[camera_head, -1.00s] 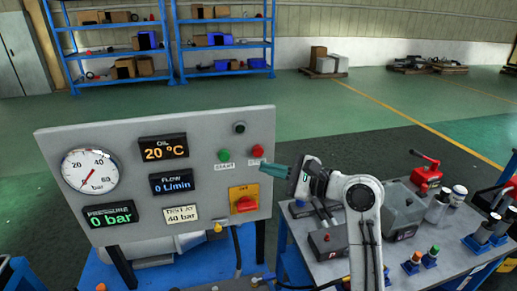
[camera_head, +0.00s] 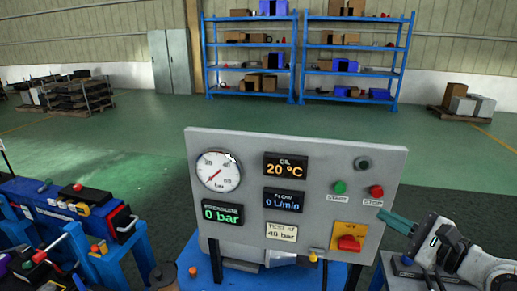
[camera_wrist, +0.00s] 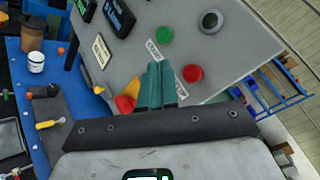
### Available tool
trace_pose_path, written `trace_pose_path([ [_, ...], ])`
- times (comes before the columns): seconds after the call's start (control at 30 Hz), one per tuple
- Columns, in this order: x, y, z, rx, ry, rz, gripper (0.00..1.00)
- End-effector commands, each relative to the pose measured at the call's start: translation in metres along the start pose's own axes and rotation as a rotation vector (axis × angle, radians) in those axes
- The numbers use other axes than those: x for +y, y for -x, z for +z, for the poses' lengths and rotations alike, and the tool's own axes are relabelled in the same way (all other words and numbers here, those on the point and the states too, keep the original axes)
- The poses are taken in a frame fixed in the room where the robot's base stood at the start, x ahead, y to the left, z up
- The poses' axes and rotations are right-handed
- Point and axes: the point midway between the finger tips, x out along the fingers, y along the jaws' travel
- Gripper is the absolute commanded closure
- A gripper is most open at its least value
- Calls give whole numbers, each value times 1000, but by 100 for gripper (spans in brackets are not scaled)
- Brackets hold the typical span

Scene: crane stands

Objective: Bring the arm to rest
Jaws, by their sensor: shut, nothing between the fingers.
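My gripper (camera_head: 390,222) shows at the lower right in the head view, with teal fingers pointing left toward the right edge of the grey control panel (camera_head: 300,148). The fingers are shut and hold nothing. In the wrist view the closed fingers (camera_wrist: 160,86) stand in front of the panel, between the red stop button (camera_wrist: 193,73) and the red switch on its yellow plate (camera_wrist: 124,103). I cannot tell the exact gap to the panel. The arm is bent at the right edge of the head view, partly cut off.
The panel carries a gauge (camera_head: 218,172) and a green start button (camera_head: 340,187). A blue bench (camera_head: 70,215) with tools stands at left. Blue shelves (camera_head: 250,58) with boxes stand far back. The green floor (camera_head: 130,130) between is open.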

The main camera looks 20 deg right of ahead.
Motion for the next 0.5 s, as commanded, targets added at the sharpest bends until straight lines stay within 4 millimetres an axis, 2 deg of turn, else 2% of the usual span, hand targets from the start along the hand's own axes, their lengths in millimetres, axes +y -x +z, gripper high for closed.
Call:
trace_pose_path([
  [0.13,10,-2,-3,11,22,19,100],
  [0.17,16,-3,-5,18,40,34,100],
  [0.23,43,-7,-12,45,107,91,100],
  [0.27,57,-8,-16,59,149,124,100],
  [0.37,120,-8,-31,105,335,282,100],
  [0.5,215,9,-52,119,654,567,100],
])
